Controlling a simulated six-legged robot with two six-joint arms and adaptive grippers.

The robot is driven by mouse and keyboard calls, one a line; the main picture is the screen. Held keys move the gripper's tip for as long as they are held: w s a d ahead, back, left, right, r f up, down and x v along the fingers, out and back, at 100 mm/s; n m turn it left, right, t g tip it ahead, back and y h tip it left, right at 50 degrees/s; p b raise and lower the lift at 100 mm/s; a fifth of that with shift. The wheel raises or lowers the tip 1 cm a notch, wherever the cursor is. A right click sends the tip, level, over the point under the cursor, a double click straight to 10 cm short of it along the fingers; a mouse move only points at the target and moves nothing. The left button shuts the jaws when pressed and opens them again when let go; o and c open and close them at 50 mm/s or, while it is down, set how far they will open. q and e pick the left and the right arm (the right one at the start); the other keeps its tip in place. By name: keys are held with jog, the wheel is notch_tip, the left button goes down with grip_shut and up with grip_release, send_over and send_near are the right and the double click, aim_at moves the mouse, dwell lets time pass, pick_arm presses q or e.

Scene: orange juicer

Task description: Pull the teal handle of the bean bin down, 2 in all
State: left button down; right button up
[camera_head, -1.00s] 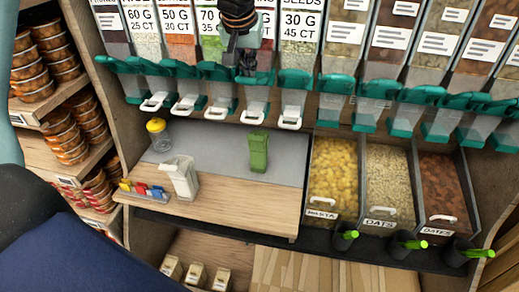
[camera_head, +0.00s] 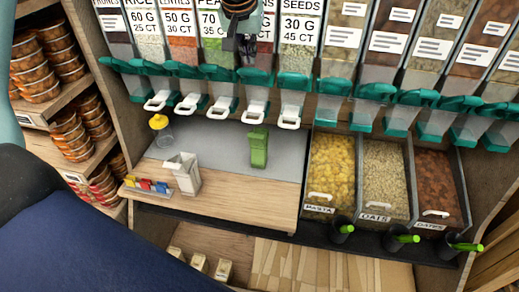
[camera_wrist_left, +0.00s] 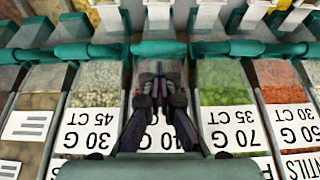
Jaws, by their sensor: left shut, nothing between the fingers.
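The bean bin (camera_wrist_left: 166,140) is the middle bin in the left wrist view, between the 30 G seeds bin and the 70 G bin. Its label is mostly hidden by my gripper. Its teal handle (camera_head: 256,77) runs across the bin's lower front in the head view and also shows in the left wrist view (camera_wrist_left: 162,48). My left gripper (camera_head: 247,58) is shut and empty in front of the bin, just above the handle. Its fingertips (camera_wrist_left: 158,72) point toward the handle; I cannot tell whether they touch it. My right gripper is not in view.
Similar teal-handled bins stand close on both sides, with white spout levers (camera_head: 289,124) below. The counter (camera_head: 215,195) holds a green carton (camera_head: 258,148), a white carton (camera_head: 184,174) and a yellow-lidded jar (camera_head: 160,130). Open pasta, oats and dates bins (camera_head: 376,213) stand right.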

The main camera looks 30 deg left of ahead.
aim_at(249, 70)
pick_arm(q)
jog(key=shift+s, duration=0.2)
jog(key=shift+b+x, duration=0.65)
jog(key=shift+x, duration=0.35)
jog(key=shift+s+d+f, duration=0.1)
jog(key=shift+s, duration=0.2)
jog(key=shift+s+f+b, duration=0.2)
jog(key=shift+f+b, duration=0.3)
jog(key=shift+f, duration=0.05)
jog(key=f+b, duration=0.1)
jog(key=f, duration=0.1)
jog(key=f+b, duration=0.1)
jog(key=shift+s+d+f+b, duration=0.15)
jog(key=shift+s+f+b, duration=0.2)
jog(key=shift+s, duration=0.05)
